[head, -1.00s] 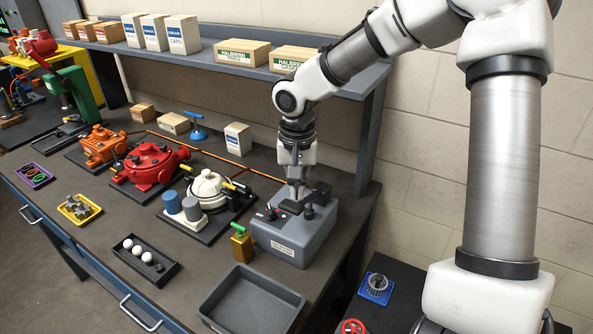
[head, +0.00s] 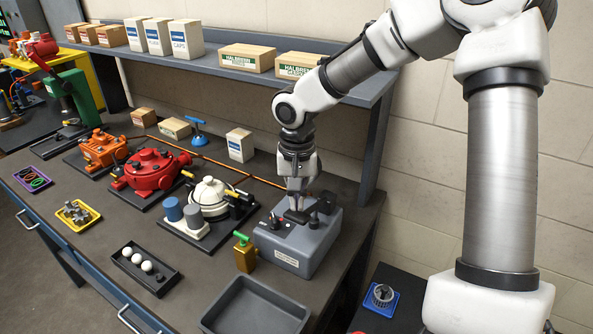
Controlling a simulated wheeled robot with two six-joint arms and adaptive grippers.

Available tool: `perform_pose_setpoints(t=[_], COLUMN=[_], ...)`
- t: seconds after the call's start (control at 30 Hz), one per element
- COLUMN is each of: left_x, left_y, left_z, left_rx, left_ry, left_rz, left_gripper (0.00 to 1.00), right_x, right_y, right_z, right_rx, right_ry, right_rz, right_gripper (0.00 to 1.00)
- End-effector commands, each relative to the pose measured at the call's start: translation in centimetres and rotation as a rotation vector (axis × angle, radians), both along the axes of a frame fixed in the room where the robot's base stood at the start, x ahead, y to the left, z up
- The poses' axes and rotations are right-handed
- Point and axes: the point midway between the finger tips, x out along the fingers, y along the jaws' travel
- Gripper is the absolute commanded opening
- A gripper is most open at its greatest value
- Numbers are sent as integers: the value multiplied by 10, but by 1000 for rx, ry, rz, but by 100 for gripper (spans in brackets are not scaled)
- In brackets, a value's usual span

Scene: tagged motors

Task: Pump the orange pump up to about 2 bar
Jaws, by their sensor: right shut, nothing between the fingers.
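The orange pump (head: 105,150) stands on a dark base at the back left of the bench, left of a red pump (head: 150,172). A thin orange pipe (head: 225,165) runs along the back of the bench toward a grey box (head: 297,244) with small controls on top. My right gripper (head: 296,214) points down at the top of this box, far right of the orange pump. It is shut with nothing held. Whether its tips touch a control is too small to tell. No pressure reading is legible. My left gripper is out of view.
A white pot-like pump (head: 213,196) with grey and blue cylinders stands left of the box. A small brass block with a green handle (head: 244,254) and an empty grey tray (head: 256,310) are in front. A black tray (head: 135,279) holds white balls. A shelf (head: 225,72) overhangs the back.

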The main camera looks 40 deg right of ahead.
Motion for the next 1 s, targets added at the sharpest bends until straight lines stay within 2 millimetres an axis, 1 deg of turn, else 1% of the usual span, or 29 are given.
perform_pose_setpoints(t=[0.47,1.0], left_x=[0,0], left_y=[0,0], left_z=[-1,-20], left_rx=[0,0], left_ry=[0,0], left_rz=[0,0], left_gripper=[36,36], right_x=[0,0], right_y=[0,0], right_z=[-1,-25], right_rx=[0,0], right_ry=[0,0], right_rz=[0,0], right_gripper=[0,0])
